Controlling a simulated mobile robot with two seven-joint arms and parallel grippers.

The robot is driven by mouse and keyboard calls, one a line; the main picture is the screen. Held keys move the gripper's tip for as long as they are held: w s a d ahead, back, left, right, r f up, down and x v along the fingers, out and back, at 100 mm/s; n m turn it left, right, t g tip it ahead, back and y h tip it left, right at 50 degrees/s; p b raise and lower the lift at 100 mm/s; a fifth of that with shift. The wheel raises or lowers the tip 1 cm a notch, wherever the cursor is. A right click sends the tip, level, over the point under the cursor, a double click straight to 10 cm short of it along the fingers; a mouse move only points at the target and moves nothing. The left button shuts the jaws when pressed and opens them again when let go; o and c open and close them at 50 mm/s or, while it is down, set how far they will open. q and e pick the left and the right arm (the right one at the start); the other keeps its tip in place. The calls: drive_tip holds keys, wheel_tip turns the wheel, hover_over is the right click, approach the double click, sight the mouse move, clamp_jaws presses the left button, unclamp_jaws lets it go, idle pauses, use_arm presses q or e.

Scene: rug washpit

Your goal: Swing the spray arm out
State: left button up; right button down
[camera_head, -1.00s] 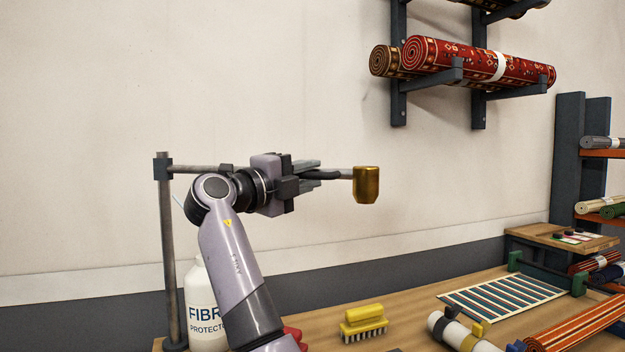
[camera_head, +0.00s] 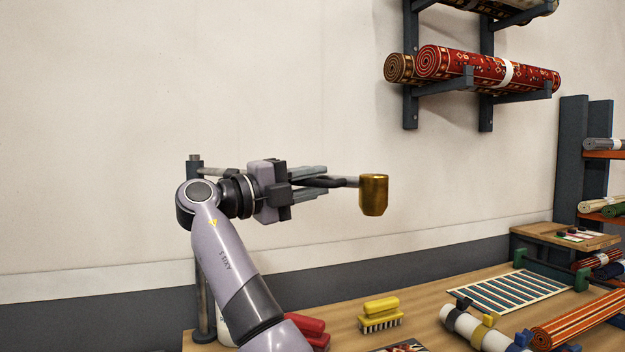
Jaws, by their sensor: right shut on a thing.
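The spray arm is a thin grey bar (camera_head: 346,182) reaching right from an upright post (camera_head: 203,310), with a brass nozzle head (camera_head: 374,195) hanging at its end. My right gripper (camera_head: 308,183) is shut on a dark grip section of the bar, short of the nozzle. The bar's middle is hidden behind my wrist and gripper, and my forearm covers part of the post. My left gripper is not in view.
On the wooden bench (camera_head: 420,310) lie a yellow brush (camera_head: 380,313), a red object (camera_head: 308,332) partly behind my arm, a striped mat (camera_head: 510,291) and rolled rugs (camera_head: 585,320). Rugs on wall brackets (camera_head: 465,84) hang above. Space around the nozzle is clear.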

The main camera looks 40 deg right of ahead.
drive_tip(key=shift+s+a+r, duration=0.1)
drive_tip(key=shift+a+r, duration=0.25)
drive_tip(key=shift+r, duration=0.05)
drive_tip(key=c, duration=1.1)
unclamp_jaws()
drive_tip(key=shift+a, duration=0.25)
drive_tip(key=shift+f, duration=0.1)
drive_tip(key=shift+a+f, duration=0.1)
drive_tip(key=shift+w+a+f+b, duration=0.15)
drive_tip(key=shift+w+a, duration=0.05)
drive_tip(key=shift+a, duration=0.95)
drive_tip(key=shift+w+a+f+b, duration=0.1)
drive_tip(key=shift+w+a, duration=0.1)
drive_tip(key=shift+a, duration=0.9)
drive_tip(key=shift+w+a+f+b, duration=0.15)
drive_tip(key=shift+w+a, duration=0.05)
drive_tip(key=shift+a, duration=0.95)
